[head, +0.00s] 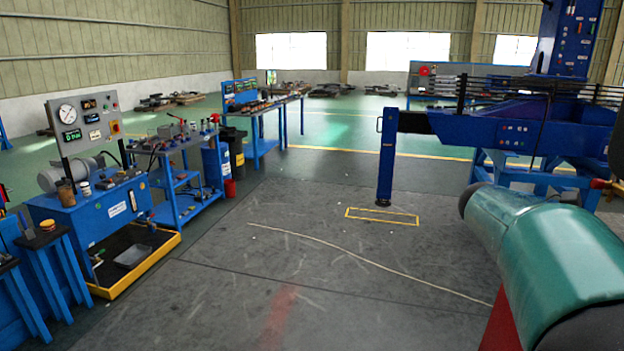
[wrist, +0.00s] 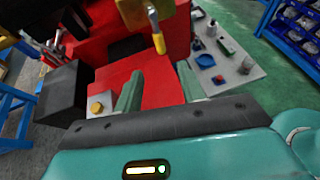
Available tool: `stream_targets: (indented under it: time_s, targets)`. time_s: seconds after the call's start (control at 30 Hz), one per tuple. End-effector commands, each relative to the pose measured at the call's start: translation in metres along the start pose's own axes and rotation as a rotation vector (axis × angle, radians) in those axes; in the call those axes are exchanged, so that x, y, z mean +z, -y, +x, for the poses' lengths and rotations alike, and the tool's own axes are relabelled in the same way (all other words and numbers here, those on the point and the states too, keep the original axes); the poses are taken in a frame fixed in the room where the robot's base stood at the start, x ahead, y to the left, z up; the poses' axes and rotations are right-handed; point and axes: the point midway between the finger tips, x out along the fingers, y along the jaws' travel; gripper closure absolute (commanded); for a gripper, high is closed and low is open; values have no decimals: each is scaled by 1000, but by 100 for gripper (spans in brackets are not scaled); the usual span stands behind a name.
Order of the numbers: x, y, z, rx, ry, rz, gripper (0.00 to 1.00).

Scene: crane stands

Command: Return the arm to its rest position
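My gripper (wrist: 158,88) shows in the wrist view, with its two green fingers spread apart and nothing between them. Behind the fingers is a red surface, and I cannot tell whether they touch it. In the head view, a thick green link of my arm fills the lower right corner. The gripper itself is not visible in the head view.
The blue crane stand (head: 520,125) stands at right, its leg near a yellow floor rectangle (head: 382,216). A blue test bench with a gauge (head: 95,205) and blue carts (head: 180,165) line the left. A light cable (head: 370,259) crosses the mostly clear grey floor.

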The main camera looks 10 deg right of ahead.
Motion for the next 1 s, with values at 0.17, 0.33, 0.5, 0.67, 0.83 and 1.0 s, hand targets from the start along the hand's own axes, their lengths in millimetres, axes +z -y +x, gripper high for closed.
stream_targets:
  time_s: [0.17,0.33,0.5,0.67,0.83,1.0]
  targets:
    - [-34,20,-25,90,-183,132,60]
    - [-99,63,-76,165,-548,376,60]
    - [-158,118,-134,113,-936,611,60]
    - [-202,175,-183,-56,-1273,798,60]
    - [-227,217,-214,-258,-1489,917,60]
    - [-234,229,-222,-337,-1543,953,60]
